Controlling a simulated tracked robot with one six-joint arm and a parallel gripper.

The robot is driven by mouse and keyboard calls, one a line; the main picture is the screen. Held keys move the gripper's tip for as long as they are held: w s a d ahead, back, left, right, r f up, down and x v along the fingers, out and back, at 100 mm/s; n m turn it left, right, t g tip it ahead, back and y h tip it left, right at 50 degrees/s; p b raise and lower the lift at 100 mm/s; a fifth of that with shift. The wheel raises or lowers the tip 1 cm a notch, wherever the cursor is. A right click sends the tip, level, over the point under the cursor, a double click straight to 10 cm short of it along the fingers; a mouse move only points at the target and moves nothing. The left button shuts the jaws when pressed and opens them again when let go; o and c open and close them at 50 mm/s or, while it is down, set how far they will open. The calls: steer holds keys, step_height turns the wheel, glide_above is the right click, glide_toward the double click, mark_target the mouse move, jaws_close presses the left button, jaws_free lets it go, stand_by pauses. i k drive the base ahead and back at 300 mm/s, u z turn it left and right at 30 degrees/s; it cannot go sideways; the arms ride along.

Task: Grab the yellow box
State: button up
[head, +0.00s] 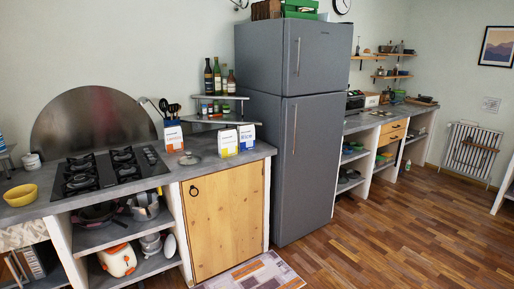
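A small white carton with a yellow lower part (228,143) stands upright on the grey counter (262,150) near its right end, left of the fridge. A white carton with a blue lower part (246,138) stands close to its right. A white carton with an orange lower part (173,137) stands farther left, in front of dark utensils. My gripper is not in view.
A metal lid (189,159) lies on the counter between the orange and yellow cartons. The black hob (108,172) and a yellow bowl (20,195) are at left. A corner shelf (218,97) with bottles rises behind. A grey fridge (310,150) stands at right. The right floor is clear.

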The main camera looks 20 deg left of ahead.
mark_target(227, 137)
steer(key=u, duration=0.25)
steer(key=i, duration=1.8)
steer(key=u, duration=0.7)
steer(key=i, duration=0.7)
steer(key=u, duration=1.1)
steer(key=i, duration=0.9)
steer(key=u, duration=0.6)
